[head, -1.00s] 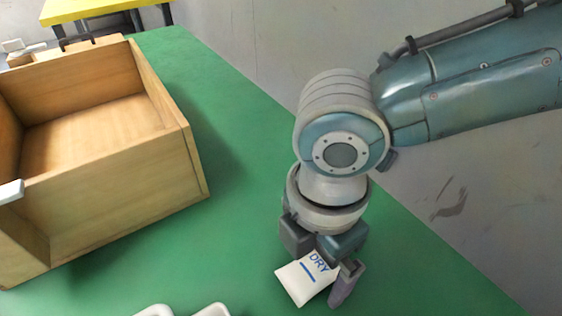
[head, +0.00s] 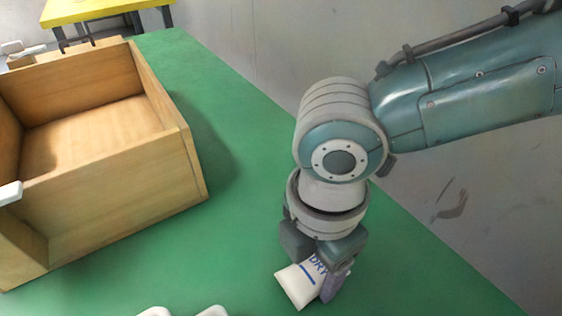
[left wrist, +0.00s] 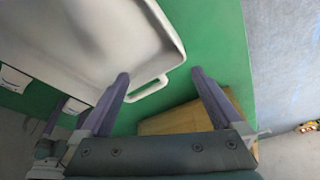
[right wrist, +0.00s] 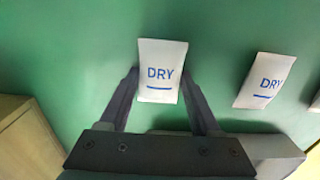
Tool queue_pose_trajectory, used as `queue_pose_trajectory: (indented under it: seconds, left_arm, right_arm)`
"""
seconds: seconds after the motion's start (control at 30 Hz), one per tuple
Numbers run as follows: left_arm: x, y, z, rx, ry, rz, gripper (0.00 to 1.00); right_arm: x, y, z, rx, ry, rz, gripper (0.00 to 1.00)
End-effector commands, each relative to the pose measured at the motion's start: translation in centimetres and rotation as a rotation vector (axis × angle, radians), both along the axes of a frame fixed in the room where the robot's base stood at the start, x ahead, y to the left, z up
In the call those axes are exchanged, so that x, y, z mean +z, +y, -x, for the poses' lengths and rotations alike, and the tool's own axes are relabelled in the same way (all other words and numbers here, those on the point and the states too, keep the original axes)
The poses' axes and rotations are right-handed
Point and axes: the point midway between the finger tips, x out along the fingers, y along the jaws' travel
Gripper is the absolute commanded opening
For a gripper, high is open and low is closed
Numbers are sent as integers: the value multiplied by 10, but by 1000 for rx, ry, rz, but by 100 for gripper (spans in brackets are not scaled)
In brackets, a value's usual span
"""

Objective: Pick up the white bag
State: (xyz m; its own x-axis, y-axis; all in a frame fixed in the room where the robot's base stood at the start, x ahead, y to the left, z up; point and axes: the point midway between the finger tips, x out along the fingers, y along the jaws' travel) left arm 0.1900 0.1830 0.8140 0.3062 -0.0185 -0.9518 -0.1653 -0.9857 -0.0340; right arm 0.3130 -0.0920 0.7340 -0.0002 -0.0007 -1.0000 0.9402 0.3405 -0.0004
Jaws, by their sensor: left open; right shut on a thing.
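A white bag (head: 295,285) with blue "DRY" lettering is on the green table, below my right wrist. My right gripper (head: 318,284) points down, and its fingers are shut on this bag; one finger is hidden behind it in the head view. In the right wrist view the bag (right wrist: 160,65) sits between the two fingertips, its lettering facing the camera. A second white "DRY" bag (right wrist: 265,80) lies apart to the right there. My left gripper (left wrist: 160,73) is open and empty, beside a white tray (left wrist: 90,45); it is outside the head view.
An open wooden box (head: 120,215) stands on the green table (head: 240,235) at the left. White handle-like parts (head: 212,311) show at the bottom edge. A grey wall (head: 430,215) runs behind the right arm. The table between box and right gripper is clear.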

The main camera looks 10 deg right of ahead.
Motion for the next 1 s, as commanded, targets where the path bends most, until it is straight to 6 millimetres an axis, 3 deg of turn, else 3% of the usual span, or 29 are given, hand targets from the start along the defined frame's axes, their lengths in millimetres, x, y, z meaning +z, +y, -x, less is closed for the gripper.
queue_pose_trajectory:
  seconds: [0.1,0.37,0.57,1.0]
  left_arm:
    - [0,0,0,0,0,0,100]
    - [1,0,0,0,0,0,100]
    - [10,0,0,0,0,0,100]
    - [48,0,0,0,0,0,100]
  right_arm:
    - [0,0,0,0,0,0,9]
    - [2,0,0,0,0,0,9]
    - [21,0,-1,0,-2,-2,9]
    - [146,0,-1,1,-3,-2,9]
